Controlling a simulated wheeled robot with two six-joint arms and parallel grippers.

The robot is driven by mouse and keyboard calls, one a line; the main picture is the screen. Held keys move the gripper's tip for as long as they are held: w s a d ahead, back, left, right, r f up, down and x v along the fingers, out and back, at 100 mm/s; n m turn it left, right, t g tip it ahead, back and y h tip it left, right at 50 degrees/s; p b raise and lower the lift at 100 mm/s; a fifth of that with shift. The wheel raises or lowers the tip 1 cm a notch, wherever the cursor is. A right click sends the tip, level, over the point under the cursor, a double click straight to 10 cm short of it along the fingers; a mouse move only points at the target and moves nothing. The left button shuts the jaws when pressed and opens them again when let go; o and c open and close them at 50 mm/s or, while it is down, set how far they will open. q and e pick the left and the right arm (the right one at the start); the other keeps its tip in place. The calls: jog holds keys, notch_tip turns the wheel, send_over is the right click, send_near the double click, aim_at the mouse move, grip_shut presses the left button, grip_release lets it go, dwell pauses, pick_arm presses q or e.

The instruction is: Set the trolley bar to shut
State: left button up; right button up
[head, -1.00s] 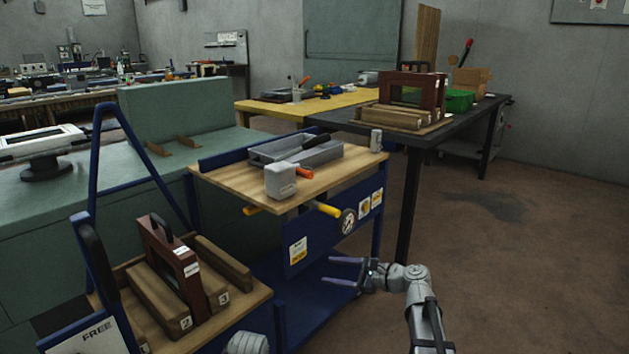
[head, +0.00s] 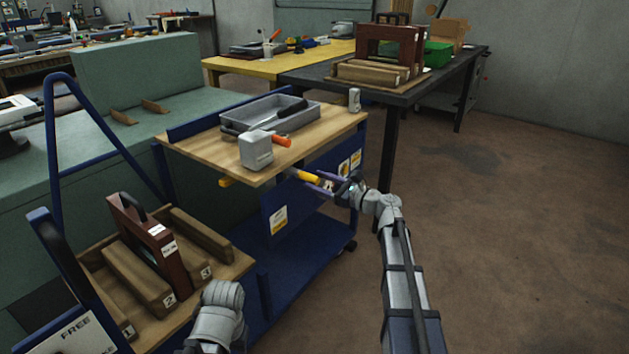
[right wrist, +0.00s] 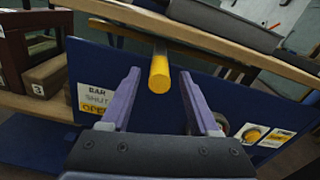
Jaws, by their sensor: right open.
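The trolley bar runs beneath the wooden top of the blue trolley, with its yellow front end (head: 307,177) sticking out from the panel. Another yellow end (head: 225,182) shows at the trolley's left side. My right gripper (head: 332,182) is open at the bar's front end. In the right wrist view, the yellow bar end (right wrist: 159,75) appears between the two spread purple fingers (right wrist: 160,100), nearer their tips; I cannot tell whether they touch it. A label reading BAR, SHUT, OPEN (right wrist: 97,97) is on the blue panel. My left gripper is out of view.
The trolley top (head: 200,150) carries a grey tray (head: 240,120) and a grey block-shaped tool with an orange end (head: 257,149). A lower-left wooden rack (head: 235,262) holds a brown frame (head: 165,250). A dark table (head: 400,98) stands behind. Open floor (head: 510,230) lies to the right.

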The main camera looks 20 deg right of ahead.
jog(key=shift+w+a, duration=0.45)
jog(key=shift+w, duration=0.05)
jog(key=shift+c, duration=0.4)
grip_shut()
dwell(0.8)
